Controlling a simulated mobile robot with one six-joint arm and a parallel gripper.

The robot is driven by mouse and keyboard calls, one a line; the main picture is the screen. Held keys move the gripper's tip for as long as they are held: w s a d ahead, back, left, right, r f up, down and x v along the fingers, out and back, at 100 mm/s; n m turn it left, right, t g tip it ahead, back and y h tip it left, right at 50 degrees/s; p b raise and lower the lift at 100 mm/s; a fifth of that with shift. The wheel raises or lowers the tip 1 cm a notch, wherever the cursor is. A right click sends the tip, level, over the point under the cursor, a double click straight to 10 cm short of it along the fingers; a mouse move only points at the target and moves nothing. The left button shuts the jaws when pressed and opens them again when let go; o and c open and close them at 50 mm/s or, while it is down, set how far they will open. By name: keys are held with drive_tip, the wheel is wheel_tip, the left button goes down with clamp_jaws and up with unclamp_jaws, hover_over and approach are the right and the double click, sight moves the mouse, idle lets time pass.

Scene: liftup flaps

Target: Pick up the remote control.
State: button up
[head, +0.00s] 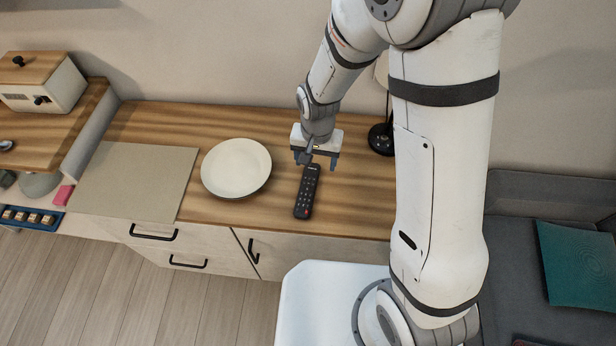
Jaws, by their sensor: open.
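The black remote control (306,193) lies flat on the wooden countertop (352,205), with its long side running front to back and its buttons facing up. My gripper (317,162) is open and points down over the far end of the remote control. Its fingers show on either side of that end. I cannot tell from this view how high the fingertips are above the counter or whether they touch the remote control.
A cream plate (236,168) sits just left of the remote control. A beige mat (133,182) lies farther left. A black lamp base (381,139) stands right of my gripper, partly behind my arm. Drawers with black handles (154,234) are below the counter.

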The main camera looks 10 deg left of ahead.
sight(309, 183)
drive_tip(key=shift+s+a+f, duration=0.15)
drive_tip(key=shift+a+f, duration=0.4)
drive_tip(key=shift+f, duration=0.05)
drive_tip(key=shift+a+f+p, duration=0.15)
drive_tip(key=shift+f+p, duration=0.4)
drive_tip(key=shift+f, duration=1.45)
drive_tip(key=shift+a+f+p, duration=0.1)
drive_tip(key=shift+f+p, duration=0.45)
drive_tip(key=shift+f, duration=1.4)
drive_tip(key=shift+c, duration=0.6)
drive_tip(key=c, duration=1)
drive_tip(key=shift+r, duration=0.1)
